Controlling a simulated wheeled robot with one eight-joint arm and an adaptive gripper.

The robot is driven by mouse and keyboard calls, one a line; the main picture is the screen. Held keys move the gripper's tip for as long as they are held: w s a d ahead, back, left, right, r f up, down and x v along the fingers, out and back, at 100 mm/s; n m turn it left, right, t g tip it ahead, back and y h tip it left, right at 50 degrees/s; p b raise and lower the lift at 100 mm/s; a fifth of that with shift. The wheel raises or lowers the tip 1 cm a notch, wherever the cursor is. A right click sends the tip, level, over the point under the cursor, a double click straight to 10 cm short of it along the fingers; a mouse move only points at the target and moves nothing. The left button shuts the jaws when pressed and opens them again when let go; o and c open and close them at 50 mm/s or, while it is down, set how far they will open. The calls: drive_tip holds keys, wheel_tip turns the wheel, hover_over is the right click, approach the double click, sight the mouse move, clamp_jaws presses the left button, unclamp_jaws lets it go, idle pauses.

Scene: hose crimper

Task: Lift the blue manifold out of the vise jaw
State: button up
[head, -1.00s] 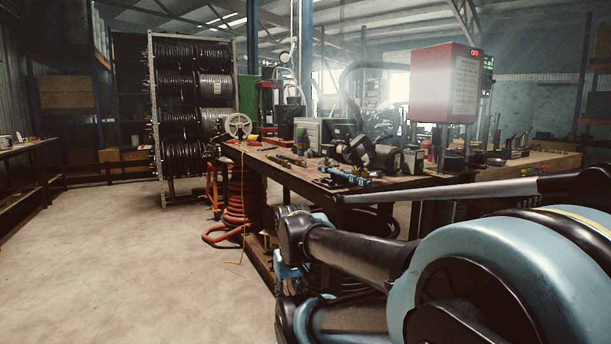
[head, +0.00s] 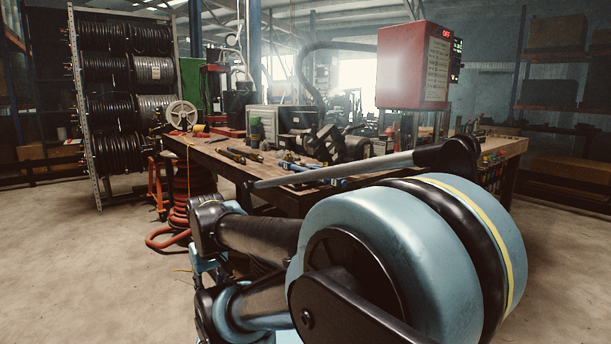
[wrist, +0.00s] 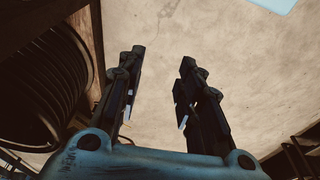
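A blue piece (head: 336,183), which looks like the blue manifold, shows low on the near edge of the workbench in the head view. My arm partly hides it. I cannot make out the vise jaw or how the piece sits in it. In the wrist view my gripper (wrist: 163,57) has its two fingers well apart, with only bare floor between and beyond them. It is off the bench, and the manifold is not in the wrist view.
The wooden workbench (head: 222,157) carries tools and dark machine parts. A red box (head: 405,65) with a display stands above it. A hose-reel rack (head: 95,130) is at the left, and red hose (head: 190,195) hangs by the bench. Floor at left is clear.

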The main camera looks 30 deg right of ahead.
drive_tip(key=shift+o, duration=0.3)
drive_tip(key=shift+o, duration=1)
drive_tip(key=shift+s+r, duration=0.2)
drive_tip(key=shift+r, duration=0.05)
drive_tip(key=w+d+r+m, duration=0.3)
drive_tip(key=w+r+m, duration=0.2)
drive_tip(key=r, duration=0.3)
drive_tip(key=w+d+r+m, duration=0.3)
drive_tip(key=w+r+m, duration=0.15)
drive_tip(key=r, duration=0.35)
wheel_tip(320, 180, up, 25)
drive_tip(key=m+g, duration=0.2)
drive_tip(key=m, duration=2.4)
hover_over(297, 166)
wheel_tip(297, 166, down, 12)
drive_tip(key=shift+r, duration=0.2)
drive_tip(key=shift+w+d+f, duration=0.1)
drive_tip(key=shift+w+f, duration=0.05)
drive_tip(key=shift+f, duration=1.15)
drive_tip(key=shift+w+d+f, duration=0.1)
drive_tip(key=shift+w+f, duration=0.05)
drive_tip(key=shift+f, duration=1.15)
